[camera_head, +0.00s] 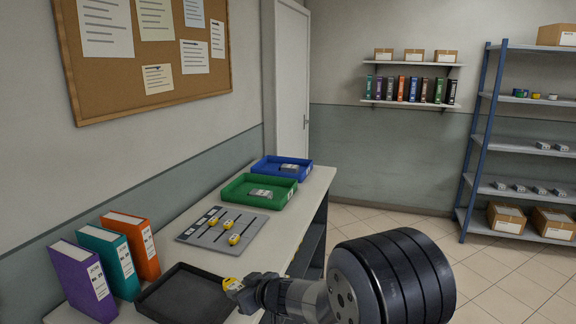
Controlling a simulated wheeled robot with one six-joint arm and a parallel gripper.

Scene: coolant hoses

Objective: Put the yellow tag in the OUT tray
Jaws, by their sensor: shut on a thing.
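My gripper (243,288) is shut on a yellow tag (231,284), held over or beside the right edge of a black tray (150,304). I cannot tell the tag's height above it. A blue tray (264,164) with another grey item stands at the far end. I see no readable OUT label on any tray.
Purple, teal and orange binders (119,266) stand upright on the left of the worktop (262,236), close to the black tray. The wall with a cork board (140,85) runs along its left side. Open tiled floor (365,222) lies to the right, with a shelf rack (484,150) beyond.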

